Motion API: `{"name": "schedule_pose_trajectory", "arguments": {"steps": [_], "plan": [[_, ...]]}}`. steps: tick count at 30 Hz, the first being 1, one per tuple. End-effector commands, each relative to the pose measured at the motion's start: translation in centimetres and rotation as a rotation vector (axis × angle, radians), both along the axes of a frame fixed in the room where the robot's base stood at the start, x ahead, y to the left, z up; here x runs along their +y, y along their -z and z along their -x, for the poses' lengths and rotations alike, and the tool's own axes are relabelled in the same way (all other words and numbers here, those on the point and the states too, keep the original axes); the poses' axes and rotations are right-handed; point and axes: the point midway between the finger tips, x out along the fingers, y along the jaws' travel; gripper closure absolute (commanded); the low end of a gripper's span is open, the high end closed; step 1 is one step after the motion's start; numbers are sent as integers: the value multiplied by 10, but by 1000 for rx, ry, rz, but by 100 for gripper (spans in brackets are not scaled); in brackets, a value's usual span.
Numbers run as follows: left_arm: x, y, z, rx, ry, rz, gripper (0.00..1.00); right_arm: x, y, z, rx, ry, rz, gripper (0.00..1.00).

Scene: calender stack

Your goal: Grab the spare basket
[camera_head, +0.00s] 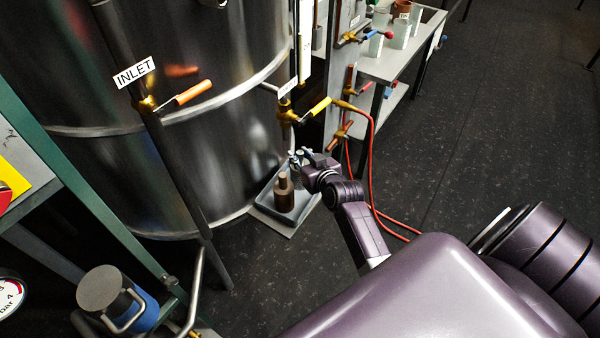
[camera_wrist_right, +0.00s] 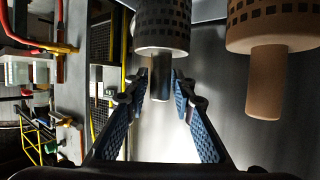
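Two perforated baskets with plain round stems show in the right wrist view: a dark grey one (camera_wrist_right: 162,27) and a brown one (camera_wrist_right: 273,28). In the head view the brown basket (camera_head: 284,197) stands upright in a grey tray (camera_head: 265,192) on the floor by the big tank. The dark basket is mostly hidden there behind my right gripper (camera_head: 298,157). In the wrist view my right gripper (camera_wrist_right: 161,88) is open, its blue-padded fingers on either side of the dark basket's stem, with narrow gaps. Which basket is the spare is not marked. My left gripper is out of view.
The steel tank (camera_head: 190,100) stands just left of the tray. Valves with orange and yellow handles (camera_head: 320,108) sit above my right gripper. Red hoses (camera_head: 371,170) run down to the floor on its right. Dark floor (camera_head: 470,150) is free further right.

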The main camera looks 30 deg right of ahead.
Motion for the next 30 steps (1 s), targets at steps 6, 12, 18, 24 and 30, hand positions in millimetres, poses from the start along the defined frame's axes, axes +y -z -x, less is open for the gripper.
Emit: {"name": "schedule_pose_trajectory", "arguments": {"steps": [6, 12, 18, 24, 30], "plan": [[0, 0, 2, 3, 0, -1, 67, 0, 0, 0, 0, 0, 0, 100], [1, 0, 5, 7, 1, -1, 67, 0, 0, 0, 0, 0, 0, 100], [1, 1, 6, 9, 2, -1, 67, 0, -1, 0, -2, 0, 0, 100], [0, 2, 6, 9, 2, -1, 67, -1, -4, 1, -4, 0, 2, 100], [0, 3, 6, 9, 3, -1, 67, -2, -22, 2, -7, 0, 2, 100]]}}
